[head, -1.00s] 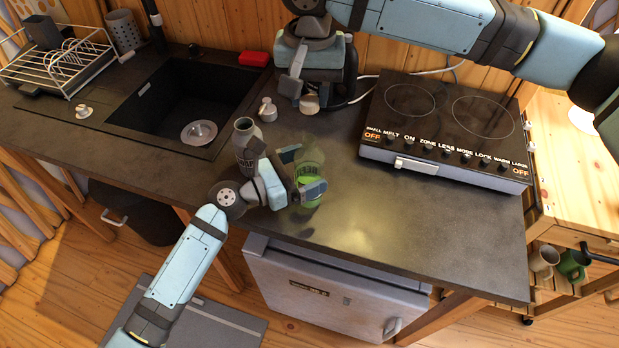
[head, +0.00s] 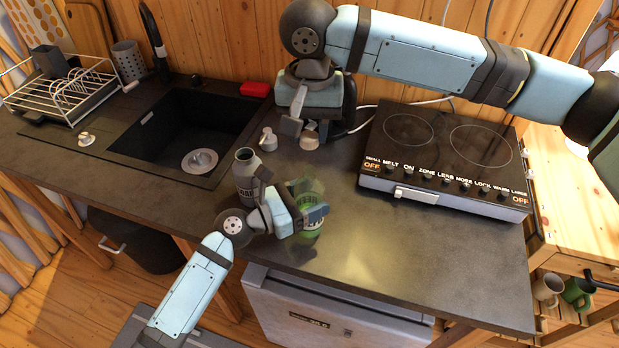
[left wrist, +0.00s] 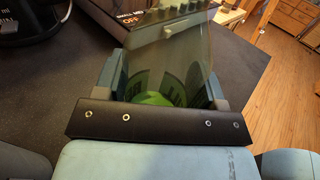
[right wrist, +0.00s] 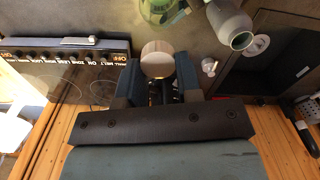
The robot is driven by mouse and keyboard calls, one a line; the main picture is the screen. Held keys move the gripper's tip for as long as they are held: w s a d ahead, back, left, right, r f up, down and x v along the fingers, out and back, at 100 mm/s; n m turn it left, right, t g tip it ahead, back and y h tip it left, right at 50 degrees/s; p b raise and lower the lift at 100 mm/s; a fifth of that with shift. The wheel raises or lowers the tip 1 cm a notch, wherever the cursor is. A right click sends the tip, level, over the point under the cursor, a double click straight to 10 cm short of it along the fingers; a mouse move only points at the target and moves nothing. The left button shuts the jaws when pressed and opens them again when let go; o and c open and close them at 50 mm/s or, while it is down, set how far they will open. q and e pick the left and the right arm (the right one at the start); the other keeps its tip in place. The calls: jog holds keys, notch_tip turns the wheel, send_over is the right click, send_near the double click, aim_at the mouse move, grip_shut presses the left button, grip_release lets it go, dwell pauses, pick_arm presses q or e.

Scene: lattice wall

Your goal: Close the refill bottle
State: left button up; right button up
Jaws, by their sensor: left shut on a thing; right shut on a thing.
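The clear bottle with green liquid and printed lettering (head: 308,198) stands at the counter's front edge. My left gripper (head: 302,202) is shut around its body from the front left; it also shows in the left wrist view (left wrist: 165,75). My right gripper (head: 300,128) is shut on a pale round cap (right wrist: 157,58), behind and apart from the bottle. The cap also shows in the head view (head: 309,141). The bottle shows at the top of the right wrist view (right wrist: 160,10). I cannot tell how high the cap is above the counter.
A grey open bottle (head: 245,175) stands just left of the clear bottle. A small grey cap (head: 268,140) lies behind it. The sink (head: 190,125) is to the left, the hob (head: 445,150) to the right. The counter in front of the hob is clear.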

aim_at(314, 170)
jog(key=shift+f, duration=2.1)
jog(key=shift+f, duration=0.1)
jog(key=shift+f, duration=0.8)
jog(key=shift+f, duration=0.55)
pick_arm(q)
grip_shut()
pick_arm(e)
jog(key=m, duration=0.5)
jog(key=shift+s+d+f+m, duration=0.1)
jog(key=shift+s+d+m, duration=0.1)
jog(key=shift+m, duration=0.1)
jog(key=m, duration=0.4)
jog(key=shift+s+d+m, duration=0.1)
jog(key=shift+m, duration=0.2)
jog(key=m, duration=0.4)
jog(key=shift+s+m, duration=0.15)
jog(key=shift+m, duration=0.15)
jog(key=m, duration=0.4)
jog(key=shift+s+d+m, duration=0.1)
jog(key=shift+m, duration=0.3)
